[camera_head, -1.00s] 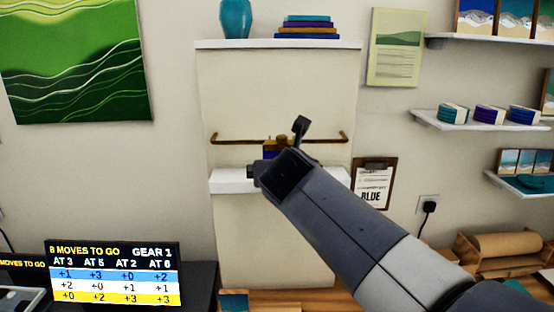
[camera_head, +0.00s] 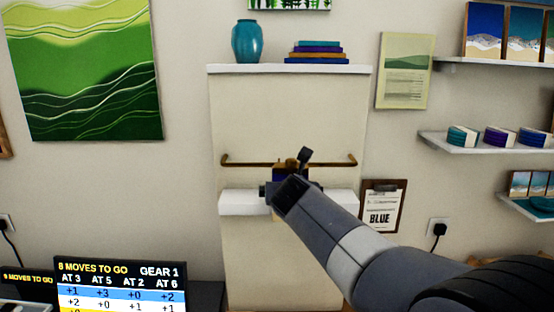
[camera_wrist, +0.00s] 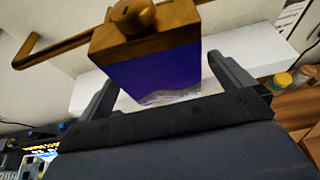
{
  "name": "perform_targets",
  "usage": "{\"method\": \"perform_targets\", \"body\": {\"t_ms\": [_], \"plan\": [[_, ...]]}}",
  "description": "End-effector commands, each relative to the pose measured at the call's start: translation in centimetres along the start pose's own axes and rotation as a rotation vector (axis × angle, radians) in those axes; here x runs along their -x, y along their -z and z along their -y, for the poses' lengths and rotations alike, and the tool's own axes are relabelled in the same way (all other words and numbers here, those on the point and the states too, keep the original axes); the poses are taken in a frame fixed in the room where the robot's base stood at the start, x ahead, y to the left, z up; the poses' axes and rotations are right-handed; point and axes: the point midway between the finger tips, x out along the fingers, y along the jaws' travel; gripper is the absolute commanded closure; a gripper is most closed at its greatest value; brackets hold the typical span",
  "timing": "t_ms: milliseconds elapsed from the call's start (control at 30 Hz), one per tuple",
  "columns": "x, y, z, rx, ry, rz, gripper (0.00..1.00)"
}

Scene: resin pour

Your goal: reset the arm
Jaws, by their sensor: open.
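My gripper (camera_wrist: 165,90) is open in the wrist view, with one finger on each side of a purple block (camera_wrist: 155,72) that has a brown wooden top and a round knob. I cannot tell whether the fingers touch it. In the head view my arm reaches from the lower right toward the small white shelf (camera_head: 240,202) on the wall panel. The block (camera_head: 290,172) shows there just behind the end of my arm, mostly hidden, in front of the brown rail (camera_head: 245,162).
A higher shelf (camera_head: 225,69) holds a teal vase (camera_head: 246,41) and several stacked books (camera_head: 318,52). A clipboard (camera_head: 382,207) reading "BLUE" hangs right of the panel. A screen (camera_head: 120,270) stands lower left, reading "8 moves to go" and "Gear 1". Shelves (camera_head: 480,141) line the right wall.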

Motion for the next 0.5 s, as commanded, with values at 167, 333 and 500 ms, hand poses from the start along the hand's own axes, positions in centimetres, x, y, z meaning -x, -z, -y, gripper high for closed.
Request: {"method": "perform_targets", "body": {"t_ms": [167,333,500], "plan": [[-1.4,0.0,0.0,0.001,0.001,0.0,0.0],[-1.6,0.0,0.0,0.0,0.0,0.001,0.0],[-1.5,0.0,0.0,0.0,0.0,0.0,0.0]]}}
